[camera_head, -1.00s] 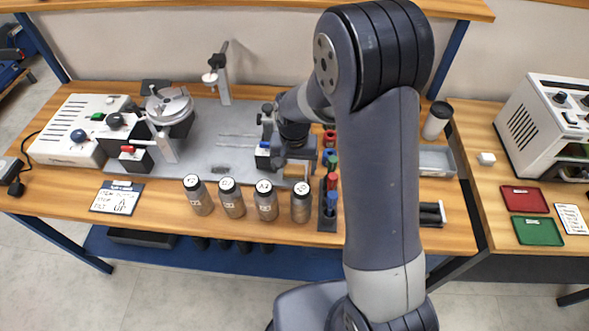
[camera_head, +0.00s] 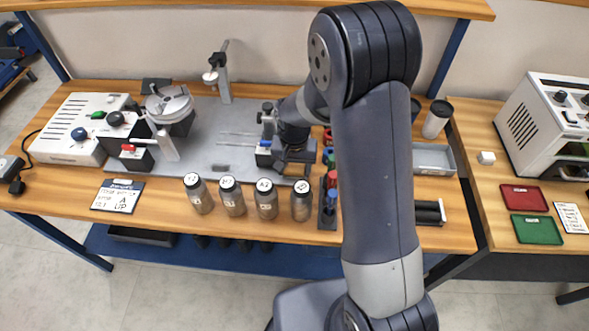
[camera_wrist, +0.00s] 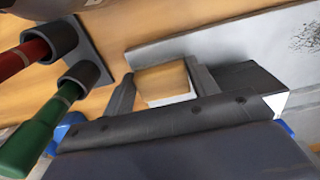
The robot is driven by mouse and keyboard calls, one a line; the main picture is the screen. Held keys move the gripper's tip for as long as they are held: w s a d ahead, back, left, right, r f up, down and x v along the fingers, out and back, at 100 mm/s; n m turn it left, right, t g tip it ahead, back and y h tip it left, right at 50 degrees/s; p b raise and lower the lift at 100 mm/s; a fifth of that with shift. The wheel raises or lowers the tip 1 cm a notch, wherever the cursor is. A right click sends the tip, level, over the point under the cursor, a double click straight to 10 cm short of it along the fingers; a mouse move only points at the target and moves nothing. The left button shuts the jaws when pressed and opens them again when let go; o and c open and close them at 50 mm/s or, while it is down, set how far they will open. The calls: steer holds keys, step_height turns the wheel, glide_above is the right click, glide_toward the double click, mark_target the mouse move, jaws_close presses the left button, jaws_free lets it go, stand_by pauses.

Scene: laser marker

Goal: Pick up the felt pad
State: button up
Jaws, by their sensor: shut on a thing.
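My gripper (camera_head: 294,155) is at the right end of the grey plate (camera_head: 215,125) in the head view, largely covered by its own arm. In the wrist view my gripper (camera_wrist: 163,82) has its two grey fingers on either side of a small tan block with a whitish lower face, which I take to be the felt pad (camera_wrist: 164,78). The fingers are shut on it. The pad cannot be made out in the head view. Whether it still touches the surface below is unclear.
A rack with red and green pens (camera_wrist: 45,115) stands close left of my gripper in the wrist view. A dark block (camera_wrist: 250,82) is close on the right. Several lidded jars (camera_head: 233,200) line the plate's front. A grey tray (camera_head: 433,158) lies right.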

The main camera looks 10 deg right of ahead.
mark_target(294, 170)
steer(key=shift+r, duration=0.1)
step_height(294, 170, up, 10)
steer(key=shift+f+b, duration=0.1)
steer(key=shift+b, duration=0.3)
